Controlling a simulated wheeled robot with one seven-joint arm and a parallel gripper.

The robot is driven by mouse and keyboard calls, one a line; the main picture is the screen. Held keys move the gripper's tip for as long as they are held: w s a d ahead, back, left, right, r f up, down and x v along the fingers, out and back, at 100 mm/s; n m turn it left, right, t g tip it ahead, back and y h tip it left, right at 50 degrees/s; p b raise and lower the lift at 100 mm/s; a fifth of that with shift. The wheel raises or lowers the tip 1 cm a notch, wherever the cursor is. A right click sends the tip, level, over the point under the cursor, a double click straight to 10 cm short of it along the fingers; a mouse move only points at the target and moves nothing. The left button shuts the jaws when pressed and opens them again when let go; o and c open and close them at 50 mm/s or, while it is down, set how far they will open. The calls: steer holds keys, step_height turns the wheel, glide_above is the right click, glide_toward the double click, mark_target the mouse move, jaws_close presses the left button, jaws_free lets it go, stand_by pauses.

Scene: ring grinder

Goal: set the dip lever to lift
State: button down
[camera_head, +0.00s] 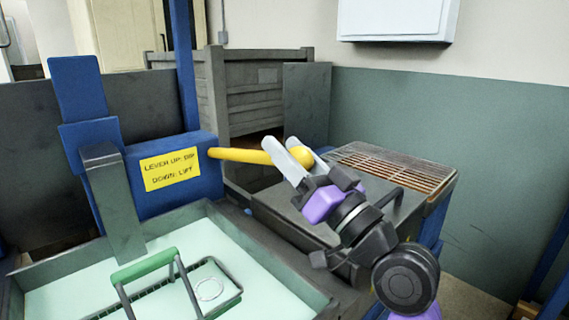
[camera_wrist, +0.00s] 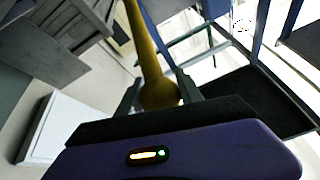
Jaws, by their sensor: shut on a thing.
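The dip lever is a yellow rod (camera_head: 238,156) with a round knob (camera_head: 301,156), sticking out to the right from a blue housing (camera_head: 205,185). It stands nearly level. A yellow label (camera_head: 170,169) on the housing reads "LEVER UP: DIP, DOWN: LIFT". My gripper (camera_head: 287,154) is shut on the lever at its knob end, with one finger on each side. In the wrist view the yellow knob (camera_wrist: 158,93) sits between the two fingers (camera_wrist: 160,92), and the rod runs away from the camera.
A tank (camera_head: 225,235) of pale green liquid stands at the front left, with a green-handled basket (camera_head: 143,269) in it holding a ring (camera_head: 209,288). A bench with a brown grate (camera_head: 395,167) lies behind my gripper. A grey wooden crate (camera_head: 262,95) stands behind.

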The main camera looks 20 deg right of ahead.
steer(key=shift+s+d+f+t+b, duration=0.1)
steer(key=shift+f+t+b, duration=0.05)
steer(key=shift+f+b, duration=0.5)
steer(key=shift+s+f+t+b, duration=0.15)
steer(key=shift+f+b, duration=0.3)
steer(key=shift+b, duration=0.4)
steer(key=c, duration=0.8)
jaws_free()
steer(key=shift+s, duration=0.1)
steer(key=shift+s+d+f, duration=0.15)
steer(key=shift+s+f, duration=0.1)
steer(key=shift+s, duration=0.05)
steer(key=s+d+p, duration=0.3)
steer(key=s+p, duration=0.1)
steer(key=s, duration=0.7)
steer(key=shift+s+d, duration=0.2)
steer(key=shift+s, duration=0.15)
